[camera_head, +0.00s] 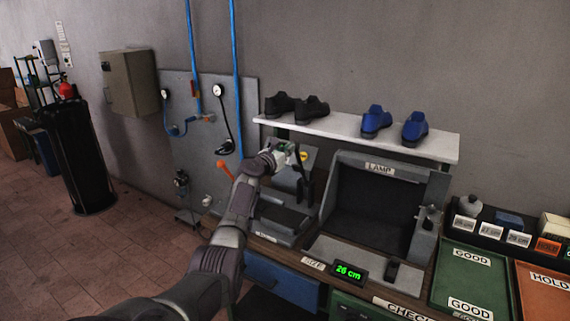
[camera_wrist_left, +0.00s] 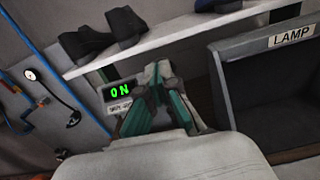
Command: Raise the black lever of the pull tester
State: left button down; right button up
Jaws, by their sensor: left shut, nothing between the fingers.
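The pull tester, as far as I can tell, is the grey machine (camera_head: 285,181) left of the lamp box, under the shoe shelf. My left gripper (camera_head: 291,156) is at the top of this machine, in front of the shelf's edge. In the left wrist view its teal fingers (camera_wrist_left: 157,88) lean together and are shut, with nothing seen held. A small display (camera_wrist_left: 121,90) reading ON in green is just left of them. A dark upright part (camera_head: 306,188) on the machine may be the black lever; the gripper and arm hide much around it. My right gripper is out of view.
The white shelf (camera_head: 350,136) with dark and blue shoes is close behind the gripper. The lamp box (camera_head: 375,205) stands right of it. A gauge panel (camera_head: 207,105) with blue hoses is at left. A display (camera_head: 349,272) reads 26 cm; a green GOOD tray (camera_head: 470,275) is at right.

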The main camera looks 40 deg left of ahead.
pick_arm(q)
jog(key=shift+w+a+r, duration=0.1)
jog(key=shift+w+r, duration=0.3)
jog(key=shift+w, duration=0.2)
jog(key=shift+w+a+r, duration=0.1)
jog(key=shift+w+r, duration=0.3)
jog(key=shift+w, duration=0.2)
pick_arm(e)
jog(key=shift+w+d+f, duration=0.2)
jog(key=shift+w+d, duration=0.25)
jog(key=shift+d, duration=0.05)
